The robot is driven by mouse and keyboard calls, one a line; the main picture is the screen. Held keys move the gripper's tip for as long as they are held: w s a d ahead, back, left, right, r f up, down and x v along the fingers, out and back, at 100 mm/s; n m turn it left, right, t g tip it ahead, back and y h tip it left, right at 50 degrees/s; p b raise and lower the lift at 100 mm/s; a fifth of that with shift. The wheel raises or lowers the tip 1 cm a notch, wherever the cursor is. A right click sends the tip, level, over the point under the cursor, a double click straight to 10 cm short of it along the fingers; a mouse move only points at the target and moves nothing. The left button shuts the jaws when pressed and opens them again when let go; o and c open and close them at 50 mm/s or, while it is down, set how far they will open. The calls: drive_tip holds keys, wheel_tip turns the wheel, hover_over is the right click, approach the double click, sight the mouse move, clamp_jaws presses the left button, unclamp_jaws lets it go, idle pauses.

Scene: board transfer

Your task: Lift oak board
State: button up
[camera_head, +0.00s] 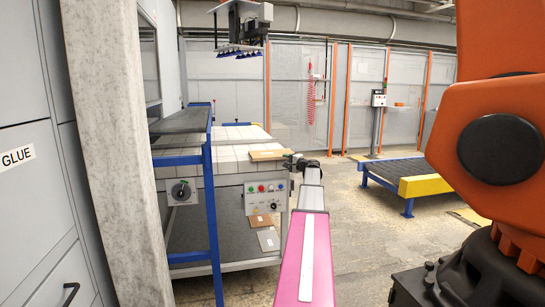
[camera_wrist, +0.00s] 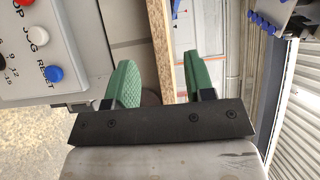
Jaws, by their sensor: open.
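A flat tan-brown board (camera_head: 268,155), likely the oak board, lies on the pale table top and reaches its front right edge. My gripper (camera_head: 301,163) is at that edge, by the board's right end. In the wrist view my gripper (camera_wrist: 160,80) is open, with two green-padded fingers. A speckled board edge (camera_wrist: 163,45) runs between them, nearer the right finger. I cannot tell whether either finger touches it. The board's face is mostly hidden in the wrist view.
A control panel with buttons (camera_head: 262,189) sits just below the table edge; it is close left of the fingers in the wrist view (camera_wrist: 40,45). Two boards (camera_head: 268,240) lie on the lower shelf. A suction-cup head (camera_head: 240,50) hangs above. An orange robot arm (camera_head: 500,150) stands right.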

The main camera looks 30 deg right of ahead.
sight(277, 158)
drive_tip(key=shift+a+x, duration=0.15)
drive_tip(key=shift+x, duration=1.4)
drive_tip(key=shift+a+x, duration=0.15)
drive_tip(key=shift+x, duration=1.4)
drive_tip(key=shift+c, duration=0.3)
clamp_jaws()
